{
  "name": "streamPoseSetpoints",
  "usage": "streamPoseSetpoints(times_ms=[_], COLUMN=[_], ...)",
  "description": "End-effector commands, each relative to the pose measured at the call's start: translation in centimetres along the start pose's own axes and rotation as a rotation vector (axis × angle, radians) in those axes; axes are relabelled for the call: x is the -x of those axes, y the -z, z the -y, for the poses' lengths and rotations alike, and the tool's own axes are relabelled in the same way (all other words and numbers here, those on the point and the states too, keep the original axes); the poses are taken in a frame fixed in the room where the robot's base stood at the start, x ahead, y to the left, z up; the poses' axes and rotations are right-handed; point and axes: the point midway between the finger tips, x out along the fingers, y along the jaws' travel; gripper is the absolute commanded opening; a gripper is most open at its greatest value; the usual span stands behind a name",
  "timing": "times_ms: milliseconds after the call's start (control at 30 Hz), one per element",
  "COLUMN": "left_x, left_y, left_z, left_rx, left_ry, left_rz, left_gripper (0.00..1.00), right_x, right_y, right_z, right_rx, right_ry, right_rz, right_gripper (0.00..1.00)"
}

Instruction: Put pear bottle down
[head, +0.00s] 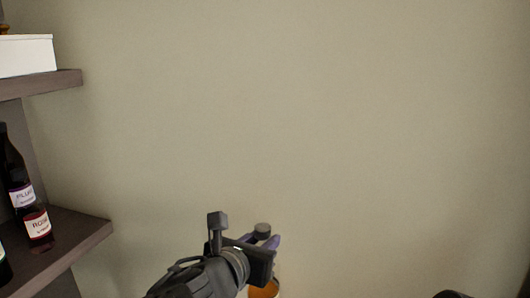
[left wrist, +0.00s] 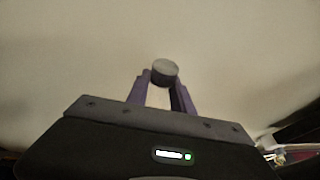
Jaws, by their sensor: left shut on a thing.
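My left gripper (head: 268,241) is low in the middle of the head view, in front of the bare wall. It is shut on a bottle with a dark round cap, which I take to be the pear bottle (head: 264,290). Below the gripper, the bottle's amber part shows at the bottom edge; its label cannot be read. In the left wrist view, the bottle's grey cap (left wrist: 165,70) stands up between the two purple fingers of the left gripper (left wrist: 163,88). The rest of the bottle is mostly hidden. My right gripper cannot be made out.
A dark lower shelf (head: 88,238) at the left holds dark bottles, including one labelled plum (head: 22,196) and one labelled rose (head: 38,226). An upper shelf (head: 60,82) carries a white box (head: 25,56). The lower shelf's right front part is bare.

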Motion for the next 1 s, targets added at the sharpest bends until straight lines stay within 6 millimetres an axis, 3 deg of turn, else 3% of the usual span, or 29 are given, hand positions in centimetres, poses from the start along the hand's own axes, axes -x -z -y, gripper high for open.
streamPoseSetpoints(times_ms=[300,600,800,1000], left_x=[-3.0,-3.8,-3.2,-2.6], left_y=[8.4,17.9,20.5,21.4], left_z=[-5.9,-13.5,-17.2,-19.0], left_rx=[0.028,0.078,0.103,0.116], left_ry=[-0.111,-0.263,-0.336,-0.374], left_rz=[-0.007,-0.004,0.003,0.004], left_gripper=[0.0,0.0,0.0,0.0], right_x=[0.0,0.0,0.0,0.0], right_y=[0.0,0.0,0.0,0.0], right_z=[0.0,0.0,0.0,0.0], right_rx=[0.0,0.0,0.0,0.0], right_ry=[0.0,0.0,0.0,0.0], right_rz=[0.0,0.0,0.0,0.0], right_gripper=[0.5,0.5,0.5,0.5])
